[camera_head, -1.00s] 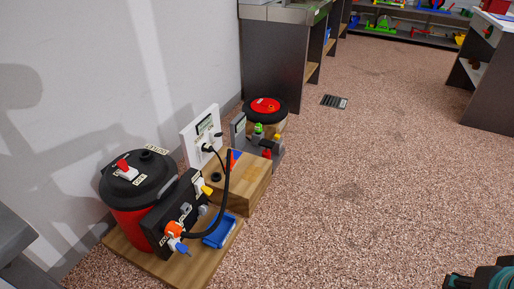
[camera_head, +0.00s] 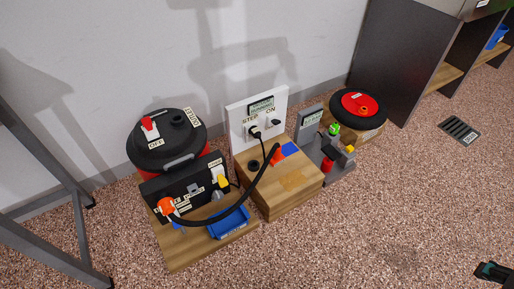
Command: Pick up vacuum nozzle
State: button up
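I cannot tell for sure which part is the nozzle. My gripper (camera_head: 495,271) is partly in view at the bottom right corner, far from the vacuum; its fingers are too small and cut off to read.
A blue tray (camera_head: 229,222) sits on the board (camera_head: 186,255). The wooden block (camera_head: 292,194) has a white socket panel (camera_head: 240,120) behind it. A grey device (camera_head: 311,130) and a red-black disc (camera_head: 359,105) are farther right. A metal frame (camera_head: 50,235) stands left. Speckled floor is free in front.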

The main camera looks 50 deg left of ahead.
aim_at(278, 158)
jog(key=u, duration=1)
jog(key=i, duration=1)
jog(key=u, duration=0.95)
